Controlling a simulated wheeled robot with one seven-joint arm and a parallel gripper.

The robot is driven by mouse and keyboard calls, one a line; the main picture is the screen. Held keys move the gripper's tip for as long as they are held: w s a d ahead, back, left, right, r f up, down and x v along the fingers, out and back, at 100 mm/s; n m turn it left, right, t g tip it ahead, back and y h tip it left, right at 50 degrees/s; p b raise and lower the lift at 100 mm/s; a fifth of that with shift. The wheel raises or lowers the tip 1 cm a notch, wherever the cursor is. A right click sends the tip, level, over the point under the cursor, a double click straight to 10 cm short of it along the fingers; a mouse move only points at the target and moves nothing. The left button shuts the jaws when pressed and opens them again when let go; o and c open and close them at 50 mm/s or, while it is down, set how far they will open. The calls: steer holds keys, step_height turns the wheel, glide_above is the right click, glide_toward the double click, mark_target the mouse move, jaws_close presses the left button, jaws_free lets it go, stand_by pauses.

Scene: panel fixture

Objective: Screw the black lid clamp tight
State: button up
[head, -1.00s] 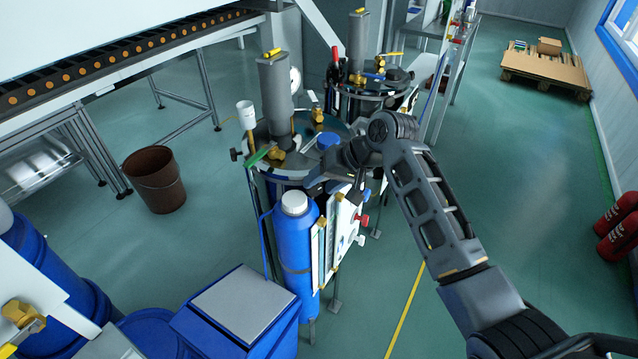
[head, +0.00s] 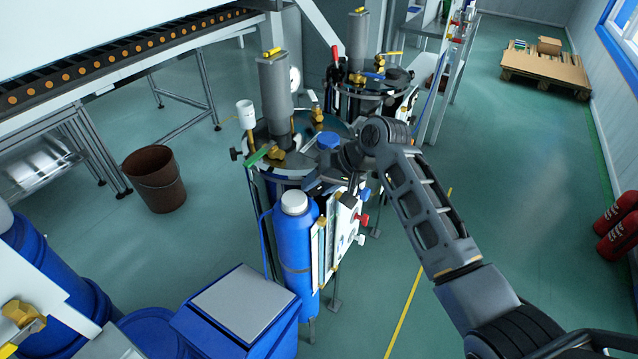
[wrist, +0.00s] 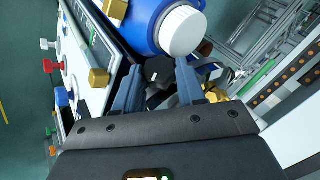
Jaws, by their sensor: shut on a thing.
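The pressure vessel's round metal lid (head: 262,132) shows in the head view, with a grey cylinder standing on it. My gripper (head: 316,186) is at the lid's near right edge, above the white-capped blue bottle. In the wrist view my gripper (wrist: 160,82) has its two blue-grey fingers on either side of the black lid clamp (wrist: 158,70) and is shut on it. The clamp is partly hidden between the fingers, and in the head view my gripper and wrist cover it. How tight it sits cannot be told. Another black clamp knob (head: 236,154) sticks out at the lid's left edge.
The blue bottle (head: 295,245) stands close below my gripper. A white panel (head: 338,235) with red and blue knobs is beside it. A green-handled valve (head: 258,156) and a blue cap (head: 329,140) sit on the lid.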

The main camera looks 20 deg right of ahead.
steer(key=shift+d, duration=0.1)
steer(key=y+b, duration=0.1)
steer(key=m+t+y+b, duration=0.1)
steer(key=y, duration=0.1)
steer(key=shift+d+f+y, duration=0.2)
steer(key=shift+f+y, duration=0.1)
steer(key=shift+f, duration=0.1)
steer(key=shift+d+t+y+b, duration=0.1)
steer(key=shift+t+y+b, duration=0.3)
steer(key=shift+y+b, duration=0.5)
steer(key=shift+m, duration=0.3)
steer(key=o, duration=0.8)
steer(key=shift+r, duration=0.1)
